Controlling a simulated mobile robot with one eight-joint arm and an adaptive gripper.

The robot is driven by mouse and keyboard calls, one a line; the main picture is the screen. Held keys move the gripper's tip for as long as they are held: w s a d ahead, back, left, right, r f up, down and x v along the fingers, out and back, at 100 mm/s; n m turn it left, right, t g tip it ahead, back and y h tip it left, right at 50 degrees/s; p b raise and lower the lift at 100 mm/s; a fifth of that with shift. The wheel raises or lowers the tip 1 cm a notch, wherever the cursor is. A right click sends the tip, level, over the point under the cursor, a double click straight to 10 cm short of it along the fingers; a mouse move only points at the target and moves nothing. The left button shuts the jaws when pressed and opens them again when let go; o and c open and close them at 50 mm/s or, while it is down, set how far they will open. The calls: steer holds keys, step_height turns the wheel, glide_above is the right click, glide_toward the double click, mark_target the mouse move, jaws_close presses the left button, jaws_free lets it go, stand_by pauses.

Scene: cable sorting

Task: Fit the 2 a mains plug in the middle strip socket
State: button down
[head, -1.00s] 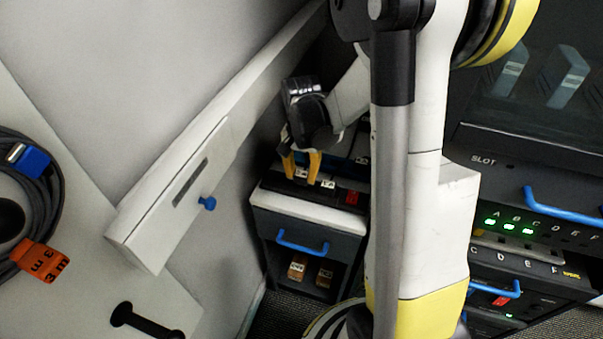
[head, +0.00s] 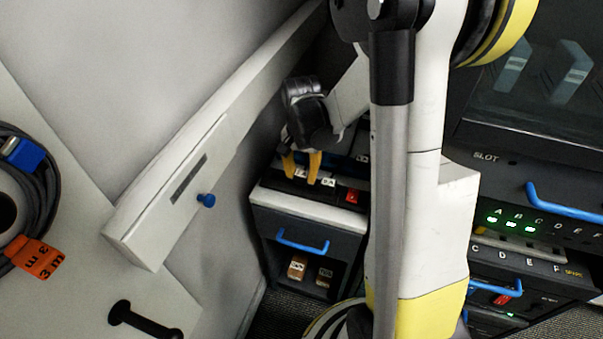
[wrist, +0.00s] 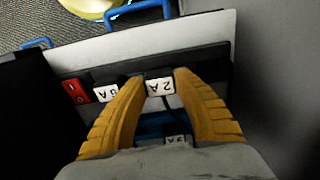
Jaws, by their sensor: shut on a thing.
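My gripper (head: 302,170) points down over the black power strip (head: 268,182), its yellow fingers shut on the plug labelled 2 A (wrist: 159,87). In the wrist view my gripper (wrist: 160,80) has a fingertip on each side of that plug. The plug stands at the strip, with another labelled plug (wrist: 107,93) beside it and a red switch (wrist: 75,91) beyond, at the strip's end. The red switch also shows in the head view (head: 352,197). The fingers hide the sockets, so I cannot tell how deep the plug sits.
Another labelled plug (wrist: 175,139) lies behind the strip. The strip sits on a cabinet with a blue handle (head: 303,246) and two brown labelled blocks below. A coiled cable (head: 45,190) hangs far left.

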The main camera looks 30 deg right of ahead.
steer(key=shift+f, duration=0.3)
steer(key=shift+c, duration=2)
jaws_free()
steer(key=shift+r, duration=0.1)
steer(key=shift+s+r+p, duration=0.1)
steer(key=shift+r+p, duration=0.4)
steer(key=shift+r, duration=0.3)
steer(key=shift+r+p, duration=1.95)
steer(key=shift+r, duration=0.75)
